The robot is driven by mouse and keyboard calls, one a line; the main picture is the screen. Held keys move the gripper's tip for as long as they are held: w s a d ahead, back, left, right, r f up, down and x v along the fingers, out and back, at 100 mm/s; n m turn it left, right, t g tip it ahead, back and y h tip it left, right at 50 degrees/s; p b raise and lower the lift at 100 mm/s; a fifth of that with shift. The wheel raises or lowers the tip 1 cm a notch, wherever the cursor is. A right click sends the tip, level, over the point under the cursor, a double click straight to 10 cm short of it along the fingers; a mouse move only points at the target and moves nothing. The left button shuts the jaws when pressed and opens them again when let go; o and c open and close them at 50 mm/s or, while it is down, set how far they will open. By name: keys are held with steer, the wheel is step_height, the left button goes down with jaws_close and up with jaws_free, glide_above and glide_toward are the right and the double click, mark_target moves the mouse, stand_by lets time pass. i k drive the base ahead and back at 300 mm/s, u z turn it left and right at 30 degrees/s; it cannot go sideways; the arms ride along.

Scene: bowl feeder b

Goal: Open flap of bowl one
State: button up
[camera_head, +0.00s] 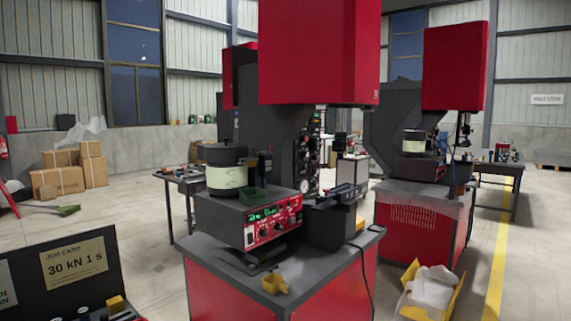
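The nearer bowl feeder (226,178) has a pale green drum with a dark bowl on top. It stands on a grey control box (222,213) on the near red machine base. A second, smaller-looking bowl feeder (413,141) stands on the machine further back at right. No number is readable on either bowl, so I cannot tell which is bowl one. A flap cannot be clearly made out on either one, nor whether it is open or shut. My gripper is not in view.
A red press head (318,50) hangs above. A yellow piece (274,284) lies on the near base. A yellow bin (412,300) stands on the floor at right. A dark panel (32,270) fills the lower left.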

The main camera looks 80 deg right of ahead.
mark_target(252, 162)
steer(key=z, duration=0.85)
steer(key=i, duration=0.75)
steer(key=z, duration=0.9)
